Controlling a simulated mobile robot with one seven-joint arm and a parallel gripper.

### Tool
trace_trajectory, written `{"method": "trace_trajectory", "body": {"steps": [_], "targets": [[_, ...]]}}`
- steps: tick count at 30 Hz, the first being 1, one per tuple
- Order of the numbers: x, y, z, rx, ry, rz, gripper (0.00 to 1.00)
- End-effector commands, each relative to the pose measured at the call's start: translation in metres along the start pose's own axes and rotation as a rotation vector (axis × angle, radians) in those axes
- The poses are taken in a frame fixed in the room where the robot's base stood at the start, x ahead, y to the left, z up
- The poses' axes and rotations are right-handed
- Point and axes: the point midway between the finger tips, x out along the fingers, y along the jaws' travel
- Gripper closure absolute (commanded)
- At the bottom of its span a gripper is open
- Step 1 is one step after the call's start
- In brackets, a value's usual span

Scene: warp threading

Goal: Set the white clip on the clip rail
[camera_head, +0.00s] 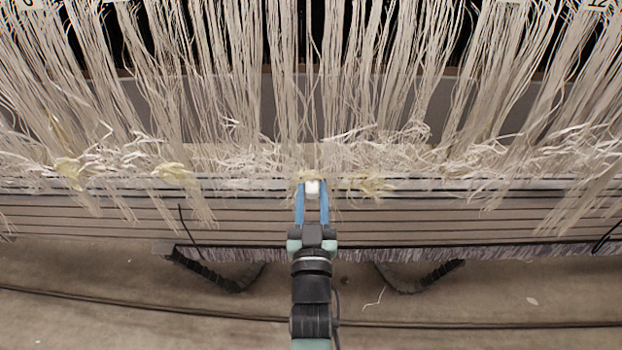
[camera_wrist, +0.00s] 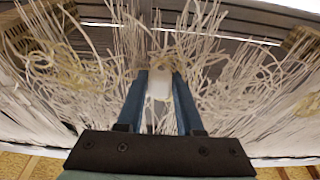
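The white clip (camera_head: 312,188) is a small pale block between the tips of my gripper's (camera_head: 312,183) two blue fingers. In the wrist view the clip (camera_wrist: 160,80) also sits between the blue fingers of my gripper (camera_wrist: 160,74), which appear closed against its sides. Its far end points toward the hanging threads. A long narrow rail (camera_head: 420,184) runs across the picture at the clip's height; I take it for the clip rail, partly covered by thread ends. I cannot tell whether the clip touches it.
Dense cream warp threads (camera_head: 240,80) hang across the back, their loose ends tangled around the rail. Pale yellow tufts (camera_head: 173,172) lie among them at several spots. A striped grey beam (camera_head: 450,228) spans the front. Two dark curved handles (camera_head: 420,280) lie below it. Bare floor (camera_head: 540,285) is in front.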

Motion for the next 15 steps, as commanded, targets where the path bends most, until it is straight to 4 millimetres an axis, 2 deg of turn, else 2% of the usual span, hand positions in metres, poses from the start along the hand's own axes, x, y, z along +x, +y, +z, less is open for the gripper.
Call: {"method": "trace_trajectory", "body": {"steps": [1,5,10,15], "targets": [[0.000,0.000,0.000,0.000,0.000,0.000,0.76],[0.000,0.000,0.000,0.000,0.000,0.000,0.99],[-0.002,0.000,0.000,0.000,-0.001,0.000,1.00],[-0.014,-0.001,0.000,0.001,-0.002,-0.001,1.00]]}}
